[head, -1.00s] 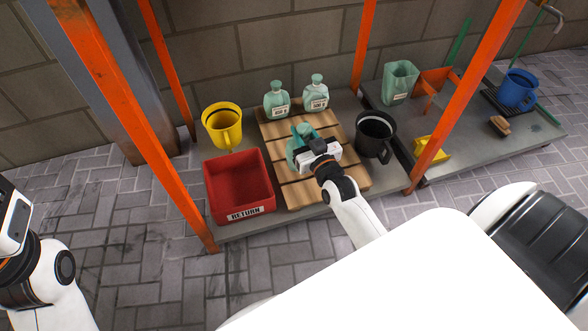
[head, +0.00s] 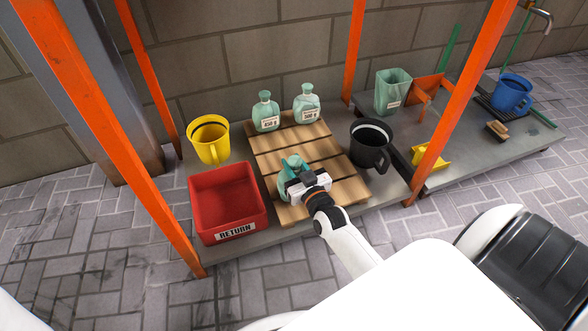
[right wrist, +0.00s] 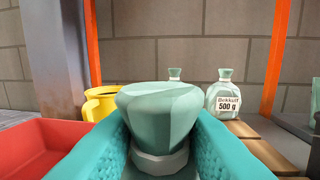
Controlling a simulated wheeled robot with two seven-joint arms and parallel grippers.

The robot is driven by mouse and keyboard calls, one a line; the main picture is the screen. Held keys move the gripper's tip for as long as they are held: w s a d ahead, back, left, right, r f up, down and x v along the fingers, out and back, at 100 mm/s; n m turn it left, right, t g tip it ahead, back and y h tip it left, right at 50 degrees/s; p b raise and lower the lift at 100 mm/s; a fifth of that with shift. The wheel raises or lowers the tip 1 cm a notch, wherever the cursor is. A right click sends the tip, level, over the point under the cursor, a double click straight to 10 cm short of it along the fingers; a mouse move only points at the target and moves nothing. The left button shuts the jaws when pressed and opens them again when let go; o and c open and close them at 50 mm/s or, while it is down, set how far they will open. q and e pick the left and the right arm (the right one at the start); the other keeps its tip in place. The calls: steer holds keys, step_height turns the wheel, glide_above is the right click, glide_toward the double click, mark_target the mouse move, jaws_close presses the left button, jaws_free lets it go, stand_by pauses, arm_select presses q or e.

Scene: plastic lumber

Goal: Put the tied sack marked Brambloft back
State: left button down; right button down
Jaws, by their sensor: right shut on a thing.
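My right gripper (head: 300,182) is shut on the neck of a pale green tied sack (head: 287,187) at the front of the wooden slatted pallet (head: 348,189). In the right wrist view the sack's gathered top (right wrist: 158,108) sits between the teal fingers; its label is hidden. I cannot tell whether its base touches the slats. Two similar sacks, a left one (head: 265,112) and a right one (head: 306,104), stand upright at the pallet's back. The right one's label in the right wrist view (right wrist: 229,102) appears to read "Birkkulf 500 g". My left gripper is out of view.
A red bin (head: 228,203) marked RETURN stands left of the pallet, a yellow jug (head: 210,140) behind it. A black jug (head: 370,145) stands at the pallet's right. Orange posts (head: 465,85) frame the shelf. The pallet's middle slats are clear.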

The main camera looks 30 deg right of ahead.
stand_by(0.3)
steer(key=c, duration=1.5)
jaws_free()
steer(key=shift+f, duration=0.2)
steer(key=o, duration=0.4)
steer(key=shift+r, duration=0.15)
